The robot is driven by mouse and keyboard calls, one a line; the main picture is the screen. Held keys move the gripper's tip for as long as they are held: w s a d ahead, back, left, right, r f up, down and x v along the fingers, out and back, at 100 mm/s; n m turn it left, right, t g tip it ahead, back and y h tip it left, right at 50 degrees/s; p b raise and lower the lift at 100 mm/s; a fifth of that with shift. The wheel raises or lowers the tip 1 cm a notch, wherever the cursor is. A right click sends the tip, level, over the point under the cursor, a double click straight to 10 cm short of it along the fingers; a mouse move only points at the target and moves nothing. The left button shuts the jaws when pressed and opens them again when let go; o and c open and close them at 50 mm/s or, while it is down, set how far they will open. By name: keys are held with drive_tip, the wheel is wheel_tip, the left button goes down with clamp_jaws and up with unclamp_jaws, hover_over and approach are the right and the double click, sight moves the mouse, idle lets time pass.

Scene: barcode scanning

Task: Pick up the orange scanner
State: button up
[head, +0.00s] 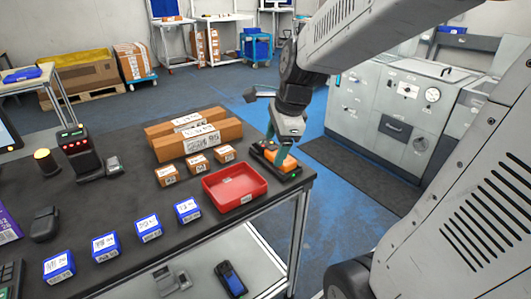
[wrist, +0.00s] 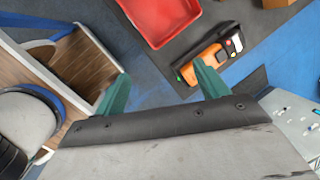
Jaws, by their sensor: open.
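The orange scanner (head: 268,156) lies in a dark holder at the right edge of the dark table. In the wrist view, the scanner (wrist: 208,54) shows at upper right, orange with a black body and a red button near one end. My gripper (head: 278,152) is open, with green fingers pointing down at the scanner in the head view. In the wrist view, my gripper (wrist: 161,69) has its right finger overlapping the scanner's near end and its left finger over the floor, off to the side. The fingers hide part of the scanner. Contact cannot be told.
A red tray (head: 235,187) stands just left of the scanner. Small brown boxes (head: 197,164) and long cartons (head: 198,138) lie behind it. Several blue boxes (head: 149,229) line the front. A grey machine cabinet (head: 395,105) stands beyond the table to the right.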

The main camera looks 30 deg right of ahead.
drive_tip(key=w+d+f+m, duration=0.2)
drive_tip(key=d+m, duration=0.1)
drive_tip(key=m, duration=0.1)
drive_tip(key=w+d+f+m, duration=0.1)
drive_tip(key=w+d+m, duration=0.1)
drive_tip(key=d+m, duration=0.1)
drive_tip(key=w+d+f+m+t, duration=0.1)
drive_tip(key=w+d+f+m, duration=0.1)
drive_tip(key=m, duration=0.4)
drive_tip(key=shift+w+d+f+h, duration=0.2)
drive_tip(key=shift+w+d, duration=0.1)
drive_tip(key=shift+d, duration=0.1)
drive_tip(key=shift+w+d+f+h, duration=0.15)
drive_tip(key=shift+w+d+h, duration=0.1)
drive_tip(key=shift+d, duration=0.1)
drive_tip(key=shift+m, duration=0.3)
drive_tip(key=x, duration=0.8)
drive_tip(key=shift+d, duration=0.1)
drive_tip(key=c, duration=1.2)
